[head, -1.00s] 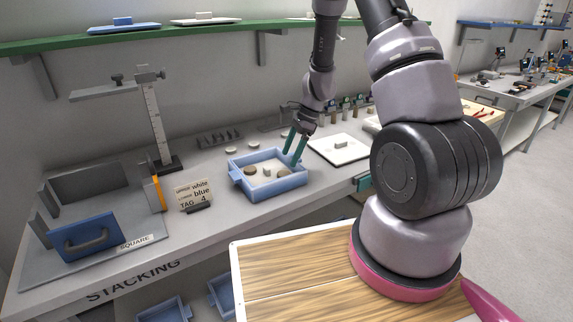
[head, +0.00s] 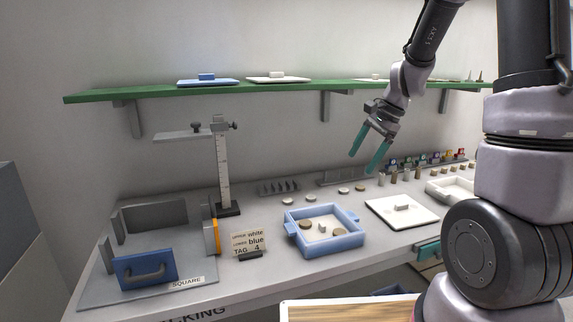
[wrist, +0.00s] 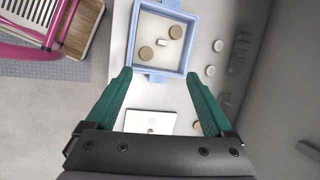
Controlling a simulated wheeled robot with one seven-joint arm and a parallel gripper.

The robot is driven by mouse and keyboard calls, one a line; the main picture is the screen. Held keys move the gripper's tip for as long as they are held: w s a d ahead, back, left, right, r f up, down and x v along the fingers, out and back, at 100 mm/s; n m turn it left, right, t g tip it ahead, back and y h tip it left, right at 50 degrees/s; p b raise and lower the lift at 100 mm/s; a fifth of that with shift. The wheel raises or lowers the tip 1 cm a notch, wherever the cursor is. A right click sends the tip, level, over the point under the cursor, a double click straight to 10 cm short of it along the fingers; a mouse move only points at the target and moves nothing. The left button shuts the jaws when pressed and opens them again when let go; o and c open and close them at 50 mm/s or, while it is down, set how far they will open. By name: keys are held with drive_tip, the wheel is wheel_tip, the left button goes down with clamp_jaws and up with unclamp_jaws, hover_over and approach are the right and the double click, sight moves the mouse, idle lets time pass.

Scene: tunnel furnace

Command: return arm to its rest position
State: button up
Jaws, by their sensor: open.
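My gripper (head: 369,162) is open and empty, its two teal fingers spread in the air above the bench, below the green shelf's level. In the wrist view my gripper (wrist: 160,95) also shows nothing between its fingers. Below it, the blue tray (head: 349,238) stands on the bench with round pieces and a small light block inside; the blue tray also shows in the wrist view (wrist: 131,38). A white lid with a small handle (head: 402,212) lies to the right of the tray, apart from it.
A green shelf (head: 150,92) with lids runs along the wall behind. A gauge stand (head: 223,175) rises left of the tray. Small round pieces (head: 343,190) lie behind the tray.

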drive_tip(key=s+d+r+n+t+h, duration=0.1)
drive_tip(key=s+r+n+t, duration=0.4)
drive_tip(key=s+r, duration=1.2)
drive_tip(key=s+n+h, duration=0.1)
drive_tip(key=s+n, duration=0.1)
drive_tip(key=n, duration=0.2)
drive_tip(key=shift+d+r+t, duration=0.2)
drive_tip(key=shift+d+t, duration=0.05)
drive_tip(key=shift+t, duration=0.05)
